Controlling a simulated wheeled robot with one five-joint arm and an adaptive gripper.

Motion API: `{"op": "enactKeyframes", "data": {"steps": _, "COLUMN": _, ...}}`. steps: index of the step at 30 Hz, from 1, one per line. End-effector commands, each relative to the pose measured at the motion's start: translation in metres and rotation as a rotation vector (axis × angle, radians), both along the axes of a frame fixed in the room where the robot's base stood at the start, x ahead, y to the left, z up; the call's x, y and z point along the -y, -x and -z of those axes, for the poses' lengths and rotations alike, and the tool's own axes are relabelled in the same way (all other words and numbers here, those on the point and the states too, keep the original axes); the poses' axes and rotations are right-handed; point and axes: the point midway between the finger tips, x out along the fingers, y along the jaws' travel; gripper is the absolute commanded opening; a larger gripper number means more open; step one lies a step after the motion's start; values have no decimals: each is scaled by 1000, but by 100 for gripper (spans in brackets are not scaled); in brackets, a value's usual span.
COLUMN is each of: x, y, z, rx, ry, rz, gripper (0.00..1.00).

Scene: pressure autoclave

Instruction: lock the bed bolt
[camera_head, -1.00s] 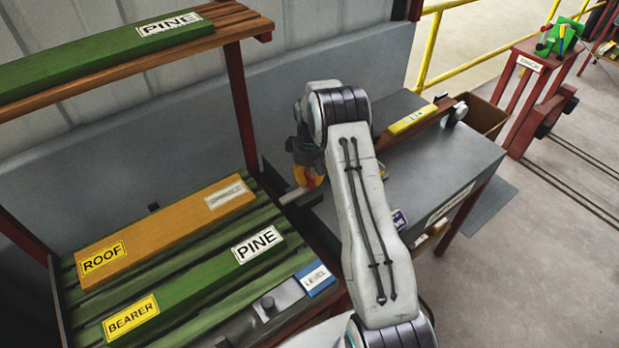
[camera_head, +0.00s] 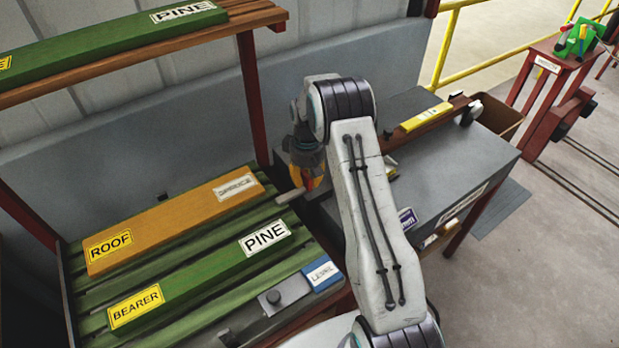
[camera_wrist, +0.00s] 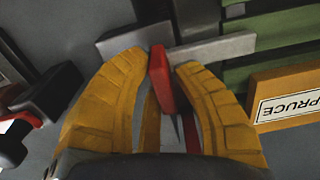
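The bed bolt is a grey metal bar (camera_wrist: 222,48) with a red handle (camera_wrist: 161,78). In the wrist view it runs across the picture, past a flat grey plate (camera_wrist: 128,40), and its right end lies by the green slats. My gripper (camera_wrist: 167,62) has yellow fingers on both sides of the red handle, their tips apparently touching it. In the head view my gripper (camera_head: 307,180) is at the bench's left edge, and the bar (camera_head: 288,196) points left to the slatted rack. My arm hides part of the bolt there.
The rack (camera_head: 180,207) holds an orange ROOF board (camera_head: 160,222) and a green board (camera_head: 205,273). Its red post (camera_head: 254,100) stands close to my gripper.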

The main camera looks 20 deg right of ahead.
Motion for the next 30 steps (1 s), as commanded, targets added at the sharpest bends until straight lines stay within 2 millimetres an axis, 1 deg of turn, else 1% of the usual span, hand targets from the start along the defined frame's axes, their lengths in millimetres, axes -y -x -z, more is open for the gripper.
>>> {"op": "enactKeyframes", "data": {"steps": 1, "x": -2, "y": 2, "z": 1, "rx": -8, "ry": -1, "rz": -4, "gripper": 30}}
{"op": "enactKeyframes", "data": {"steps": 7, "x": -2, "y": 2, "z": 2, "rx": -9, "ry": -1, "rz": -3, "gripper": 48}}
{"op": "enactKeyframes", "data": {"steps": 14, "x": -1, "y": 2, "z": 1, "rx": -6, "ry": -1, "rz": -1, "gripper": 48}}
{"op": "enactKeyframes", "data": {"steps": 17, "x": -1, "y": 1, "z": -3, "rx": -4, "ry": 0, "rz": -1, "gripper": 48}}
{"op": "enactKeyframes", "data": {"steps": 20, "x": 0, "y": 1, "z": -11, "rx": -3, "ry": 0, "rz": -1, "gripper": 48}}
{"op": "enactKeyframes", "data": {"steps": 23, "x": -1, "y": 0, "z": -26, "rx": -1, "ry": 0, "rz": -1, "gripper": 48}}
{"op": "enactKeyframes", "data": {"steps": 30, "x": -1, "y": 0, "z": -67, "rx": -2, "ry": -1, "rz": -2, "gripper": 48}}
